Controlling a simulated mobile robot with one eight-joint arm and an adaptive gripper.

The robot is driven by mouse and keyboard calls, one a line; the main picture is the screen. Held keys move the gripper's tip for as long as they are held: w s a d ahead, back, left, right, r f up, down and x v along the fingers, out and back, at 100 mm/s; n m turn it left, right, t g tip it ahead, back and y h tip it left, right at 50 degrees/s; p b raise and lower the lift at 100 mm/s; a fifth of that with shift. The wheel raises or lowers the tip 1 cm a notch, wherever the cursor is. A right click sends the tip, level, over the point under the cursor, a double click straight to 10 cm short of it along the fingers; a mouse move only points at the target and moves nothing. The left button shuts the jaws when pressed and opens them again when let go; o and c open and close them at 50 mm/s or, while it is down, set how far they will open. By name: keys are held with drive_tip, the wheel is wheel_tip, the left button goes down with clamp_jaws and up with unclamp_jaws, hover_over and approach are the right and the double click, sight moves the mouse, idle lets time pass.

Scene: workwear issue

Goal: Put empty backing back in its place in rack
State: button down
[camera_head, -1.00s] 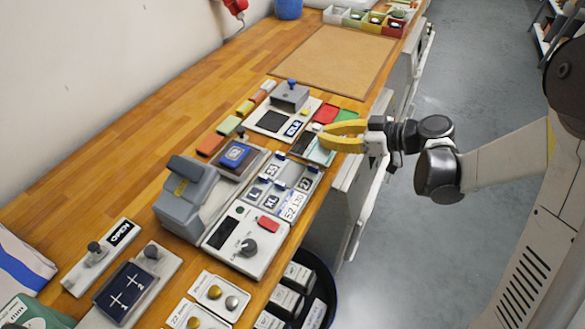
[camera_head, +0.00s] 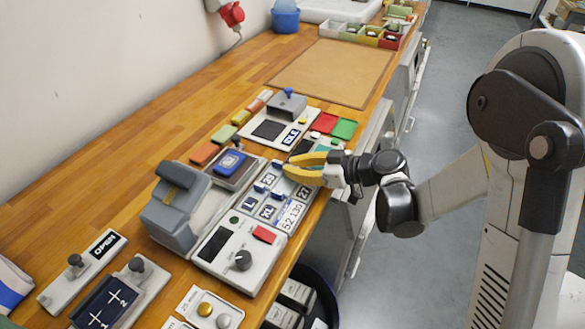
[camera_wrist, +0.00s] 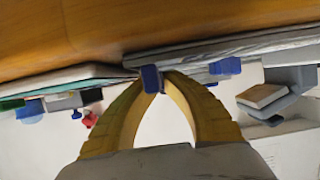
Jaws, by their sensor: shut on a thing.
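The rack (camera_head: 243,222) is a grey tray on the bench with label pieces marked L, XL and 52 130, several with blue tabs. My gripper (camera_head: 289,168) has its yellow fingers at the rack's far right corner. In the wrist view its fingertips (camera_wrist: 158,78) are closed on a small blue tab (camera_wrist: 150,78), which seems to be the backing's handle. The backing's own plate is mostly hidden by the fingers and the viewing angle. I cannot tell whether it rests in a rack slot or is held just above it.
A grey press (camera_head: 170,215) stands left of the rack, and a control box (camera_head: 240,250) with a dial is in front. Red (camera_head: 325,123) and green (camera_head: 344,129) pads lie beyond the gripper. A brown mat (camera_head: 335,72) lies farther back. A dark bin (camera_head: 318,290) is below the bench edge.

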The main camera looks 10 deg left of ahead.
drive_tip(key=shift+f, duration=0.15)
drive_tip(key=c, duration=1.6)
unclamp_jaws()
drive_tip(key=shift+o, duration=0.2)
drive_tip(key=shift+r, duration=0.25)
drive_tip(key=p+v, duration=0.3)
drive_tip(key=v, duration=0.9)
